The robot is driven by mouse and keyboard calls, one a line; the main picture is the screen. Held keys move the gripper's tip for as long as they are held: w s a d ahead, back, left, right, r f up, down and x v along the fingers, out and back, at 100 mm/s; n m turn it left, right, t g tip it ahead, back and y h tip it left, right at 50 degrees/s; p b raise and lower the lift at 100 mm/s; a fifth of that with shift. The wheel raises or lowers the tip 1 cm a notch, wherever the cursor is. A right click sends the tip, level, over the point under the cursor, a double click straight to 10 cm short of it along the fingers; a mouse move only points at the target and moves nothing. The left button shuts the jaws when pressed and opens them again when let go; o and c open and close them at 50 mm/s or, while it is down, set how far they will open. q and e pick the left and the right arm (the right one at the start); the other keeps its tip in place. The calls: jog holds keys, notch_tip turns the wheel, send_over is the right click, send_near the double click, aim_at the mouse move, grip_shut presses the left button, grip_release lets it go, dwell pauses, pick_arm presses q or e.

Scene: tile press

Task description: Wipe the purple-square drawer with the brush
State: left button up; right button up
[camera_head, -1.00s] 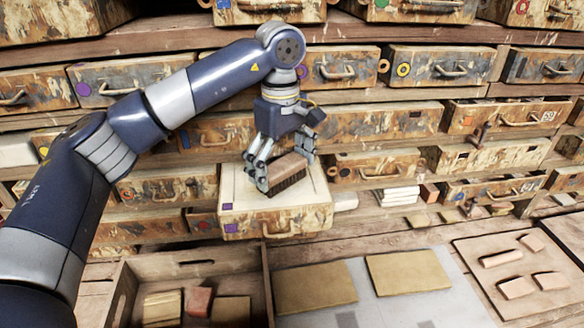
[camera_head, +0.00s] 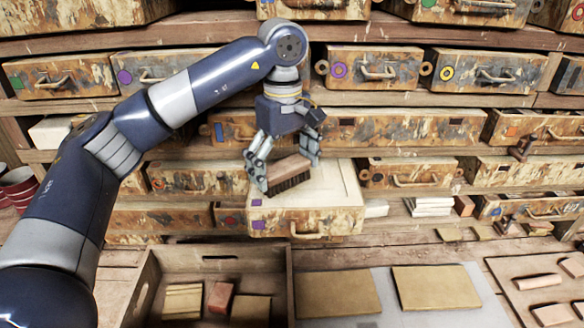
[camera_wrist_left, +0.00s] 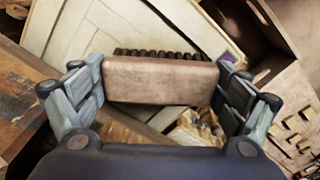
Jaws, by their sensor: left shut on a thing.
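The purple-square drawer (camera_head: 330,222) sticks out of the shelf in the middle of the head view. It has a pale top, a stained front with purple squares, and a handle. My left gripper (camera_head: 289,168) is shut on the brush (camera_head: 290,171), a brown block with dark bristles pointing down. The brush is over the left part of the pale top; I cannot tell whether the bristles touch it. The left wrist view shows the brush (camera_wrist_left: 160,80) between both fingers (camera_wrist_left: 165,90), with the drawer's pale top (camera_wrist_left: 95,35) beyond. My right gripper is not in view.
Stained drawers fill the shelves around, including one with a purple ring (camera_head: 375,70) above. An open wooden crate (camera_head: 218,253) with several blocks stands below. Tan slabs (camera_head: 338,293) lie on a grey sheet right of it. White tiles (camera_head: 432,207) are stacked at the right.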

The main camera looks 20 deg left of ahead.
pick_arm(q)
jog(key=shift+s+a+f, duration=0.1)
jog(key=shift+s+a, duration=0.25)
jog(key=shift+a, duration=0.25)
jog(key=shift+s+a, duration=0.3)
jog(key=shift+a, duration=0.25)
jog(key=shift+r, duration=0.25)
notch_tip(320, 180, up, 5)
jog(key=p, duration=0.4)
jog(key=shift+w+d+r, duration=0.1)
jog(key=shift+r, duration=0.05)
jog(key=shift+r+p, duration=0.2)
jog(key=shift+p, duration=0.1)
notch_tip(320, 180, up, 3)
jog(key=p, duration=0.3)
jog(key=shift+r, duration=0.1)
